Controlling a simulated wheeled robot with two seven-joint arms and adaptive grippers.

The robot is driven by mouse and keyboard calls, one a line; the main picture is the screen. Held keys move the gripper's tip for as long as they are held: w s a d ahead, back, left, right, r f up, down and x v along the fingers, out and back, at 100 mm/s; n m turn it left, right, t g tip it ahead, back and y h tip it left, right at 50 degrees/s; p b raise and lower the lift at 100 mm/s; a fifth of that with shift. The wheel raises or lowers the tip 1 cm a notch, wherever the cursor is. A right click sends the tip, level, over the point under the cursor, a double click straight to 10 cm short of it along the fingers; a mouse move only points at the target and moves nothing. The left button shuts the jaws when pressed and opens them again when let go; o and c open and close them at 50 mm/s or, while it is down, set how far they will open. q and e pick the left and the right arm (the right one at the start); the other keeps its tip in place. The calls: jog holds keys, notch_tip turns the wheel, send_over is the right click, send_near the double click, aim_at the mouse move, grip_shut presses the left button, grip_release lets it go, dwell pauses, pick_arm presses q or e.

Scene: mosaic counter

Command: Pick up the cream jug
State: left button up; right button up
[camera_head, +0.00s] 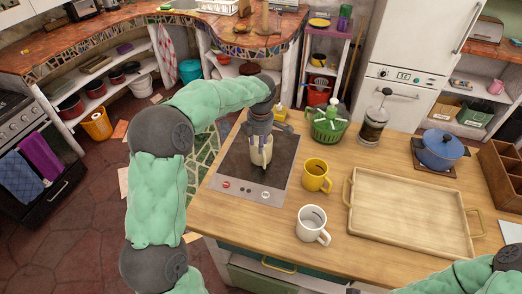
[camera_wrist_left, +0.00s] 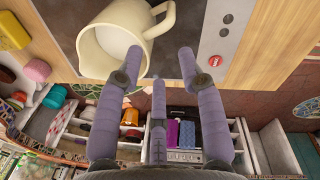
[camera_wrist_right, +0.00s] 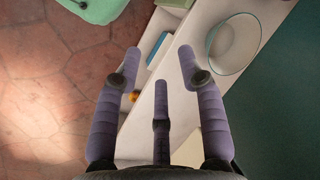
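The cream jug (camera_head: 262,157) stands on the dark cooktop (camera_head: 232,160) in the head view, partly covered by my left gripper (camera_head: 260,139), which points down at it. In the left wrist view, the cream jug (camera_wrist_left: 112,42) shows its open mouth and handle at the top left. One finger of the left gripper (camera_wrist_left: 158,62) overlaps the jug's mouth; the others are right of it. The fingers are apart, and I cannot tell whether one touches the jug. My right gripper (camera_wrist_right: 160,62) is open and empty in the right wrist view.
A yellow mug (camera_head: 315,176) and a white mug (camera_head: 311,224) stand right of the cooktop. A wooden tray (camera_head: 408,215), a green basket (camera_head: 328,125), a French press (camera_head: 374,122) and a blue pot (camera_head: 438,151) are further right. A glass bowl (camera_wrist_right: 235,42) lies below the right gripper's side.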

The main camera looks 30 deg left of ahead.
aim_at(264, 155)
pick_arm(q)
jog(key=d+n, duration=0.2)
jog(key=shift+r+n+g+h, duration=0.3)
jog(key=shift+g+h, duration=0.1)
notch_tip(264, 155, down, 6)
jog(key=shift+r+b, duration=0.25)
jog(key=shift+b, duration=0.55)
jog(key=shift+d+f+b, duration=0.2)
jog(key=shift+f+b, duration=0.65)
jog(key=shift+f, duration=1.75)
jog(key=shift+r, duration=0.15)
grip_shut()
pick_arm(e)
jog(key=f, duration=0.3)
jog(key=shift+w+a+f, duration=0.2)
jog(key=shift+w+f, duration=0.05)
jog(key=shift+w, duration=0.05)
